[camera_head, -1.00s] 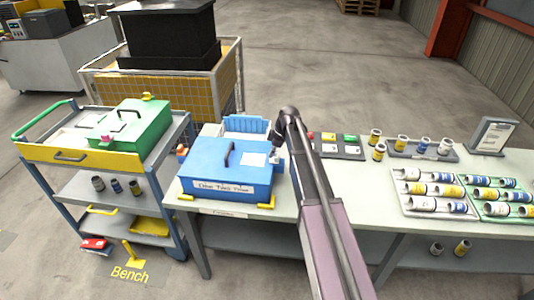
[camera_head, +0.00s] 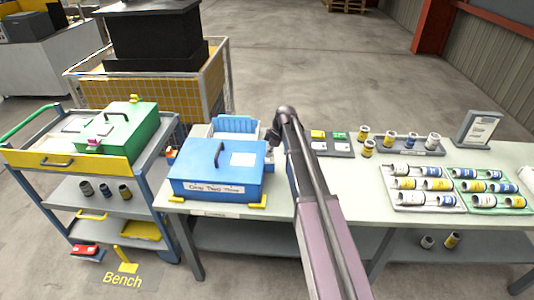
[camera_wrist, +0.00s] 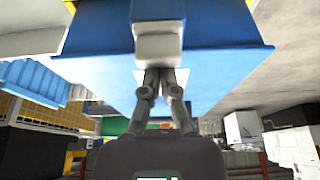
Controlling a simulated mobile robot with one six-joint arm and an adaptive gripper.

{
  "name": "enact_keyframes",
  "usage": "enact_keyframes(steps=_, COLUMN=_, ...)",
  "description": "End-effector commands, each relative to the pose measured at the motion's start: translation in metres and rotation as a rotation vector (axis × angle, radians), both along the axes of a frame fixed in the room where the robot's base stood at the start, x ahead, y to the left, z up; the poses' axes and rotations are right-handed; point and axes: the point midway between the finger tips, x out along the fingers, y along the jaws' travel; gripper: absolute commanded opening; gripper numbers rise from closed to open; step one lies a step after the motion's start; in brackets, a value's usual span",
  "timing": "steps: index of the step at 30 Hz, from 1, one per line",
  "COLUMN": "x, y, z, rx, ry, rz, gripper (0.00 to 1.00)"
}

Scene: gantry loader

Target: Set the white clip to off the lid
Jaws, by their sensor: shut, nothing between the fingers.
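The blue box (camera_head: 190,180) sits on the bench, with a shut lid, a dark handle (camera_head: 218,154) and a white label on top. In the wrist view the blue side of the box (camera_wrist: 225,30) fills the top. The white clip (camera_wrist: 158,42) stands out from that side, directly beyond my fingertips. My gripper (camera_wrist: 163,72) is shut and empty, its tips close against the clip's near end; I cannot tell if they touch. In the head view my gripper (camera_head: 272,140) is at the box's right side, partly hidden by my arm, and the clip is hard to make out there.
A blue basket (camera_head: 236,124) stands behind the box. A cart with a green box (camera_head: 125,127) is at left. Trays of cans (camera_head: 425,205) and a sign stand (camera_head: 478,130) are on the bench at right.

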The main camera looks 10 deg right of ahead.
Motion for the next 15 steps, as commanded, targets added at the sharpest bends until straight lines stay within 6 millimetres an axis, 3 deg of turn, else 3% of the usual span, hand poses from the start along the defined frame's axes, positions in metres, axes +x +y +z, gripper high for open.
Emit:
enact_keyframes(steps=8, x=0.001, y=0.005, z=0.000, rx=-0.001, ry=0.000, rz=0.000, gripper=0.00)
enact_keyframes(steps=15, x=0.007, y=0.028, z=0.000, rx=0.000, ry=-0.001, rz=0.001, gripper=0.00)
